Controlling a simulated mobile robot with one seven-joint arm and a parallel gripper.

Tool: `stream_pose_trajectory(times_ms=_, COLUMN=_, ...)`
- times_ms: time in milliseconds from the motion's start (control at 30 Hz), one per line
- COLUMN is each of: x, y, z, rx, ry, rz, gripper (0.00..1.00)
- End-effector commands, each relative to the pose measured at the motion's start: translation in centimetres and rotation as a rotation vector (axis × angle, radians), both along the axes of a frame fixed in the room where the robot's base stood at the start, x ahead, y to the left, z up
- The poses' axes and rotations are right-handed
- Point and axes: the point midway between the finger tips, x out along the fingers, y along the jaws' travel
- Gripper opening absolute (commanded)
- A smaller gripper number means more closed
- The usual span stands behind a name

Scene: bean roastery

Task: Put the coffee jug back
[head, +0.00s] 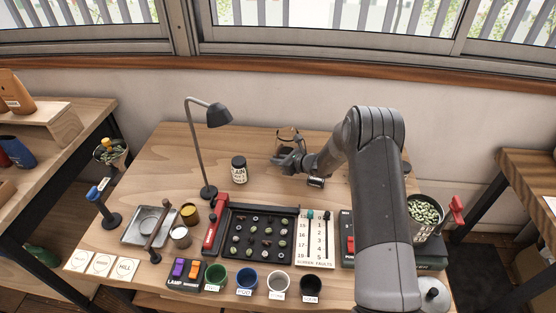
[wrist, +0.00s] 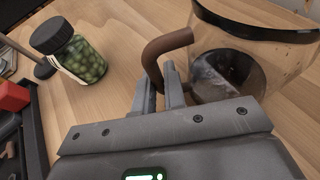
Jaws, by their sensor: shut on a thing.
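The coffee jug (head: 288,136) is clear glass with a dark rim and a little dark liquid; it is at the back of the wooden table. In the wrist view the jug (wrist: 226,76) fills the upper right, and its curved brown handle (wrist: 164,45) comes down between my fingers. My gripper (head: 284,160) is shut on the handle; its fingers also show in the wrist view (wrist: 172,88). The jug looks upright. I cannot tell whether its base touches the table. My gripper and arm partly hide it in the head view.
A labelled jar of green beans (head: 239,169) stands left of the jug, near the desk lamp (head: 216,114). A black bean tray (head: 259,233) and a white card (head: 315,238) lie in front. A small black labelled block (head: 316,182) is close to my gripper. Bare wood (head: 180,148) is at back left.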

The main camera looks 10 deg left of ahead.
Motion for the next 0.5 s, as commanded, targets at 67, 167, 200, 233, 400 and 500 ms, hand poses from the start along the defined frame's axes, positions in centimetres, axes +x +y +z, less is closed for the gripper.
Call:
stream_pose_trajectory(times_ms=67, x=0.04, y=0.0, z=0.08, rx=0.0, ry=-0.001, rz=0.0, gripper=0.0)
stream_pose_trajectory(times_ms=167, x=0.04, y=-0.02, z=-0.12, rx=0.001, ry=-0.001, rz=0.0, gripper=0.0)
stream_pose_trajectory(times_ms=200, x=0.04, y=-0.02, z=-0.24, rx=0.001, ry=-0.001, rz=0.0, gripper=0.0)
stream_pose_trajectory(times_ms=233, x=0.02, y=-0.04, z=-0.25, rx=0.0, ry=0.0, rz=0.0, gripper=0.13)
stream_pose_trajectory(times_ms=400, x=0.0, y=-0.03, z=-0.24, rx=0.0, ry=0.0, rz=0.0, gripper=0.27)
stream_pose_trajectory(times_ms=500, x=0.0, y=-0.03, z=-0.23, rx=0.0, ry=0.001, rz=0.0, gripper=0.32)
